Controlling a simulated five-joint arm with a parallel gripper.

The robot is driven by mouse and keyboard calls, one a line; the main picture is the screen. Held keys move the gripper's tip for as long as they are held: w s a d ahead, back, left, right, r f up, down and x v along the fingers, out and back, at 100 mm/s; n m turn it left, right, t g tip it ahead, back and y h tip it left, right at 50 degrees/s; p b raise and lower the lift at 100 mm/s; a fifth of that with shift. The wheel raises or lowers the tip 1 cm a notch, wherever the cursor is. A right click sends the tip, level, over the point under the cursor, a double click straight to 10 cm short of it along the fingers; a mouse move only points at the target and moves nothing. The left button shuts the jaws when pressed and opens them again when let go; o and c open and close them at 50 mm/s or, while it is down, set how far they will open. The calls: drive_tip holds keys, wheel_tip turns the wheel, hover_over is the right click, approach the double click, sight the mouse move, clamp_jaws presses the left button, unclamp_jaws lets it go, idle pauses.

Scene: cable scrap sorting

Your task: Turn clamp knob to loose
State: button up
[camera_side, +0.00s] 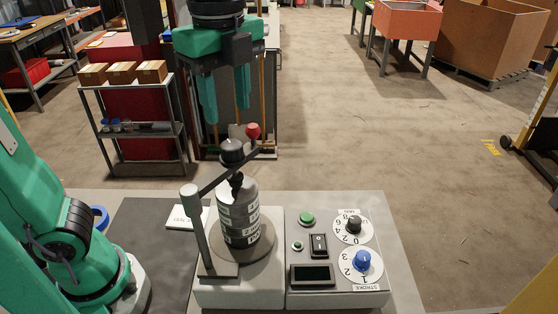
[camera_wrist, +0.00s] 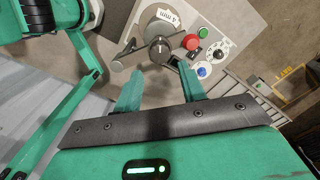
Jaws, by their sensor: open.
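A black knob (camera_side: 232,151), likely the clamp knob, sits on top over the stack. A red ball handle (camera_side: 253,131) shows beside and behind it. My gripper (camera_side: 225,112) is above and behind the clamp, fingers pointing down, apart and empty. In the wrist view, my open gripper (camera_wrist: 162,73) has the clamp's dark round top (camera_wrist: 158,48) ahead of its fingertips, not touching. The knob's turned position cannot be told.
Right of the clamp, a control panel (camera_side: 330,215) holds a black dial knob (camera_side: 354,225), a blue stroke knob (camera_side: 362,260), green buttons, a switch and a dark display (camera_side: 312,275). A white card (camera_side: 183,217) lies left of the clamp. Shelves with boxes (camera_side: 122,73) stand behind.

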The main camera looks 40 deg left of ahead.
sight(231, 144)
drive_tip(key=shift+f, duration=3.7)
drive_tip(key=c, duration=0.7)
